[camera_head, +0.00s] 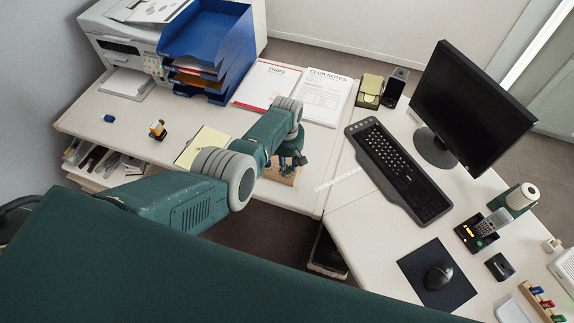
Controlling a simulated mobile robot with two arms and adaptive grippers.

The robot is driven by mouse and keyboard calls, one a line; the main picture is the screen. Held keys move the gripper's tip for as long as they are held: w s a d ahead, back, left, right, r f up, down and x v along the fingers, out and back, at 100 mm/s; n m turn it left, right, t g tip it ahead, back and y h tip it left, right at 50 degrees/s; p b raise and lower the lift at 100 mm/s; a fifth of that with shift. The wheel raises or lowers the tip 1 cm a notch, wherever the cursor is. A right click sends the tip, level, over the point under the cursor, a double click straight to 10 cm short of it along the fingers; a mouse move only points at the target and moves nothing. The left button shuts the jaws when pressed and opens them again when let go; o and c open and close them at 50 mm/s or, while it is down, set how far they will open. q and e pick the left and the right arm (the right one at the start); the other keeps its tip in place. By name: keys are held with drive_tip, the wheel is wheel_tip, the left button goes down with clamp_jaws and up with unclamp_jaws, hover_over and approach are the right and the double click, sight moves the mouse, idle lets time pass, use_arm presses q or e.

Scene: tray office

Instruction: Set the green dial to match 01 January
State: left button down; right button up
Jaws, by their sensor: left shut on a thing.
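A small wooden block (283,178) with dark blue and greenish parts on top sits near the front edge of the left desk. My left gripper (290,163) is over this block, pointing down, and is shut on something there. The arm and gripper cover much of the block, so I cannot make out the held part, a green dial or any date marking. My right gripper is not in view.
A yellow notepad (204,146) lies left of the block. A blue letter tray (212,45) and papers (322,96) stand behind. A keyboard (398,170) and monitor (470,108) are on the right desk. A yellow-green box (369,90) stands at the back.

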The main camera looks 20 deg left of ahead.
use_arm(q)
drive_tip(key=shift+n, duration=0.6)
drive_tip(key=c, duration=1.5)
unclamp_jaws()
wheel_tip(320, 180, up, 12)
drive_tip(key=shift+r, duration=0.1)
